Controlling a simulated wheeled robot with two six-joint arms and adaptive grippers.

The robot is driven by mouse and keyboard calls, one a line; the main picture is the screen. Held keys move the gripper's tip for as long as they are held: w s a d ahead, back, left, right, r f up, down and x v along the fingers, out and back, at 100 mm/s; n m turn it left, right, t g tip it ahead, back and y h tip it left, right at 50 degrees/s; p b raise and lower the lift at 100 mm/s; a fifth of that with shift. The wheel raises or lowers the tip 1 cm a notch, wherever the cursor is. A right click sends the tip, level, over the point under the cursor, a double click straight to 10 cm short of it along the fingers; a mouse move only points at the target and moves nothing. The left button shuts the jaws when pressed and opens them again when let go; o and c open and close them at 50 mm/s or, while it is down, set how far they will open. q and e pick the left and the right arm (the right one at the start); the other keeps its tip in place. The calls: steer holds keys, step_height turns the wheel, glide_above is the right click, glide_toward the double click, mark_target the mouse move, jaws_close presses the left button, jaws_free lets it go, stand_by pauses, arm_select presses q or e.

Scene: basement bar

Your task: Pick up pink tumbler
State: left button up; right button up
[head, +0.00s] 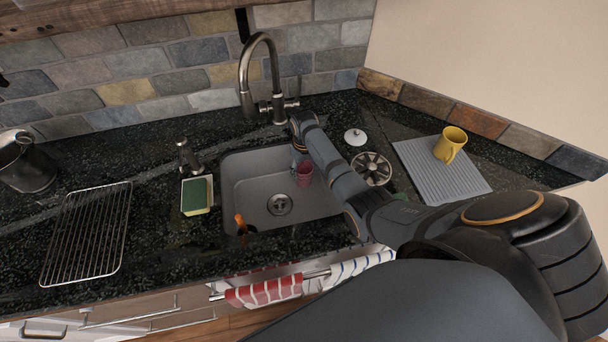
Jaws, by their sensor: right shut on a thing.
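The pink tumbler (304,174) is a small reddish-pink cup over the right part of the grey sink basin (245,185). My right arm reaches in from the right, and its gripper (301,161) points down at the tumbler's top. The right gripper is shut on the tumbler; its fingers are small and partly hidden by the arm. I cannot tell whether the tumbler touches the basin floor. My left gripper is not in view.
An orange-handled item (240,224) is at the sink's front left. The tall faucet (262,75) stands behind the sink. A wire rack (88,232) lies far left.

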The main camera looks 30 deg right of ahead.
step_height(320, 180, up, 3)
steer(key=shift+w+r, duration=0.1)
steer(key=s+a+r+p, duration=0.2)
steer(key=s+a+r, duration=0.4)
steer(key=s+r, duration=0.4)
steer(key=s, duration=0.2)
steer(key=shift+s+a, duration=0.2)
steer(key=shift+s, duration=0.15)
steer(key=shift+f, duration=0.1)
